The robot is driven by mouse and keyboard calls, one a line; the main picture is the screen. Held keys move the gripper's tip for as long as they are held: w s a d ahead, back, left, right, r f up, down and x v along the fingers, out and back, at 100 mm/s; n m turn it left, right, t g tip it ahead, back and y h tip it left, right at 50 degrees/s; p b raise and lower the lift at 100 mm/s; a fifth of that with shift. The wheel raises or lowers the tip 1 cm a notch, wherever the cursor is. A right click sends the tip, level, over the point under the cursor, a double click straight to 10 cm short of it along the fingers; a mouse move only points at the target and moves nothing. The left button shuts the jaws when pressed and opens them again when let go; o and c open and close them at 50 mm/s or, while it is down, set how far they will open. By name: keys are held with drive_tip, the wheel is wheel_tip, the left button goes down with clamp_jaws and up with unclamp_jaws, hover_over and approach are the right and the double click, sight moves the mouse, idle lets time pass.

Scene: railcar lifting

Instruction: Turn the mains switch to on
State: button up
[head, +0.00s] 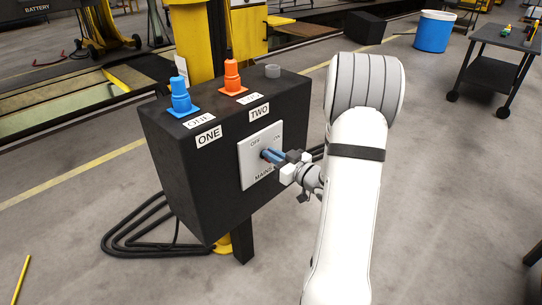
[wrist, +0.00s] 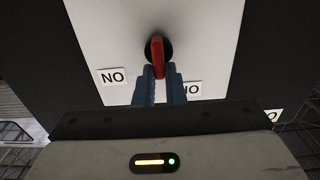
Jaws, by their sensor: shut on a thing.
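The mains switch has a white plate (head: 247,168) on the front of a black box, lettered OFF at upper left, ON at upper right and MAINS below. In the wrist view its red handle (wrist: 157,54) stands out from a dark round hub on the white plate (wrist: 205,35). My gripper (head: 270,156) reaches the plate from the right. Its blue fingers (wrist: 160,78) are shut on the red handle, one on each side. The handle is hidden by the fingers in the head view, and I cannot tell which marking it points to.
Black cables (head: 135,235) lie on the floor at left. A blue bin (head: 433,32) and dark cart (head: 495,75) stand far right.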

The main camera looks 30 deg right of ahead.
drive_tip(key=shift+a, duration=0.4)
clamp_jaws()
drive_tip(key=shift+d, duration=0.3)
drive_tip(key=shift+m+p, duration=0.4)
drive_tip(key=shift+w+d+f+m+p, duration=0.15)
drive_tip(key=shift+d+m+p, duration=0.1)
drive_tip(key=shift+m+p, duration=1.35)
drive_tip(key=shift+d+f+m+p, duration=0.2)
drive_tip(key=shift+m+p, duration=0.8)
drive_tip(key=shift+m, duration=1.05)
drive_tip(key=shift+w+d+f+m+p, duration=0.15)
drive_tip(key=shift+d+m+p, duration=0.1)
drive_tip(key=shift+m+p, duration=1.35)
drive_tip(key=shift+s+f+m, duration=0.1)
drive_tip(key=shift+m, duration=0.35)
drive_tip(key=o, duration=0.6)
unclamp_jaws()
